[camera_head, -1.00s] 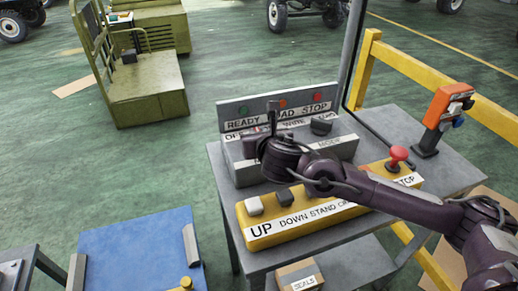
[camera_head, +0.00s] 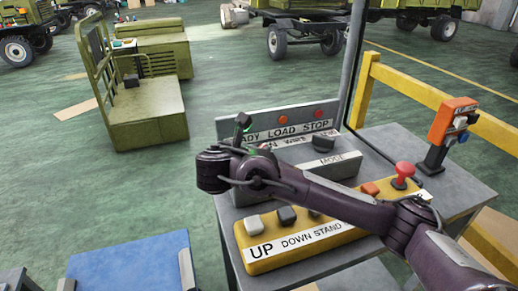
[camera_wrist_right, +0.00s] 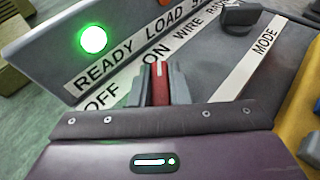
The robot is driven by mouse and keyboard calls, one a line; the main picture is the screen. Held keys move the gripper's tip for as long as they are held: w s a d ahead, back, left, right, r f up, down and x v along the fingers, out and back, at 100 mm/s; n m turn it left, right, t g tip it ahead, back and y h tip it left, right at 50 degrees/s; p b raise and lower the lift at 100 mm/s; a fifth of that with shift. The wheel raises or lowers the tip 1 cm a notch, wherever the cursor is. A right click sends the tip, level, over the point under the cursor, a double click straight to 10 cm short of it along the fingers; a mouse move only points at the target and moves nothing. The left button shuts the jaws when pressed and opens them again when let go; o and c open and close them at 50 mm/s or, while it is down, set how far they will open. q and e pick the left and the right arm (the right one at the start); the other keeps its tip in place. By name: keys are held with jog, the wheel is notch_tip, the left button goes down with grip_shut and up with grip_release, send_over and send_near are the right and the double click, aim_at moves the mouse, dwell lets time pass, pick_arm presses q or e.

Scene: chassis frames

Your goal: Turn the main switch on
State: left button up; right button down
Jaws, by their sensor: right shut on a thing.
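The main switch has a red handle (camera_wrist_right: 159,82) with a white line, on the grey control box (camera_wrist_right: 245,72). In the right wrist view it stands between the words OFF and ON, its line pointing toward ON. My right gripper (camera_wrist_right: 160,90) is shut on this handle, one grey finger on each side. The green READY lamp (camera_wrist_right: 93,40) glows brightly. In the head view my right arm (camera_head: 330,200) reaches across the grey box and hides the switch and the fingertips. My left gripper is not in view.
A black MODE knob (camera_head: 322,144) stands right of the switch. A yellow button box (camera_head: 285,246) with a red stop button (camera_head: 404,170) lies in front on the grey table (camera_head: 455,185). An orange control post (camera_head: 447,125) stands at the right, beside a yellow rail (camera_head: 430,90).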

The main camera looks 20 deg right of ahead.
aim_at(262, 146)
jog(key=shift+d+r, duration=0.1)
dwell(0.4)
jog(key=c, duration=1.4)
grip_release()
jog(key=shift+o, duration=0.2)
jog(key=shift+s+a, duration=0.25)
jog(key=shift+a, duration=0.1)
jog(key=shift+s+a+r+p, duration=0.7)
jog(key=shift+r+p, duration=0.05)
jog(key=shift+r, duration=0.15)
jog(key=p+v, duration=0.4)
jog(key=p, duration=0.5)
jog(key=shift+s+a+f+p, duration=0.15)
jog(key=shift+s+a+p, duration=0.1)
jog(key=shift+p, duration=0.3)
